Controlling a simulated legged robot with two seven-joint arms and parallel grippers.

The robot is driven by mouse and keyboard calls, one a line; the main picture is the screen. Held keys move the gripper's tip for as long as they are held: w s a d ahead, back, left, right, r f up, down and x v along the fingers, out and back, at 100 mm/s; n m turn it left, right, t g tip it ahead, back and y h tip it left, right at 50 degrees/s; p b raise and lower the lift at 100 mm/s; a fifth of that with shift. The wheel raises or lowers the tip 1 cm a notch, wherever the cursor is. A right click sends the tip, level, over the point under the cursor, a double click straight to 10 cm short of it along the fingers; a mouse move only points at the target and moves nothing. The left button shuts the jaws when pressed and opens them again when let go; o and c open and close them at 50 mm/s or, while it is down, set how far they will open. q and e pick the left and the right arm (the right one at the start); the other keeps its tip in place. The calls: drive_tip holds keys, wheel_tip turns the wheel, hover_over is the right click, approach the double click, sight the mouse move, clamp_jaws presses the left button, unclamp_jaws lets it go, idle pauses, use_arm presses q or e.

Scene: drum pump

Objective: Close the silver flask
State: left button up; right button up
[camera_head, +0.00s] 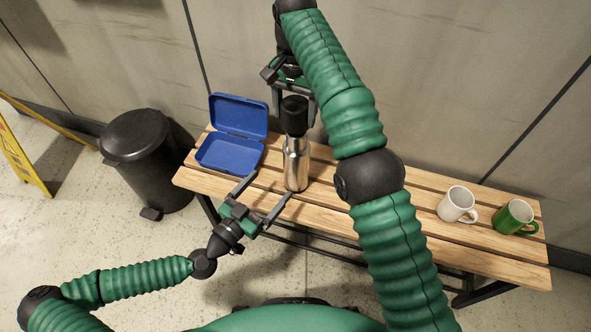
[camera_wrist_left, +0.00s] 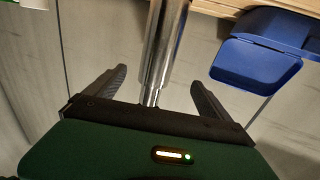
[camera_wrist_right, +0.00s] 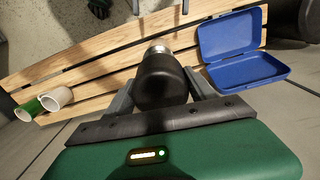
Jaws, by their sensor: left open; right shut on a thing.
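The silver flask (camera_head: 296,165) stands upright on the wooden bench, with a black cap (camera_head: 294,115) at its top. My right gripper (camera_head: 293,97) comes from above and is shut on the black cap, which also shows between its fingers in the right wrist view (camera_wrist_right: 161,82). Whether the cap is seated on the neck or just above it, I cannot tell. My left gripper (camera_head: 267,186) is open, its fingers spread on either side of the flask's lower body and apart from it. The flask's body shows between the fingers in the left wrist view (camera_wrist_left: 162,50).
An open blue lunch box (camera_head: 230,153) lies on the bench left of the flask. A white mug (camera_head: 456,204) and a green mug (camera_head: 514,217) stand at the bench's right end. A black bin (camera_head: 146,160) stands on the floor at left. The bench (camera_head: 330,205) is clear between flask and mugs.

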use_arm(q)
drive_tip(key=shift+d, duration=0.25)
use_arm(e)
drive_tip(key=shift+d, duration=0.2)
use_arm(q)
drive_tip(key=x, duration=1.2)
drive_tip(key=shift+f, duration=0.15)
clamp_jaws()
use_arm(e)
hover_over(296, 148)
drive_tip(key=w, duration=0.3)
drive_tip(key=shift+s+f, duration=0.2)
drive_tip(key=shift+f, duration=2.2)
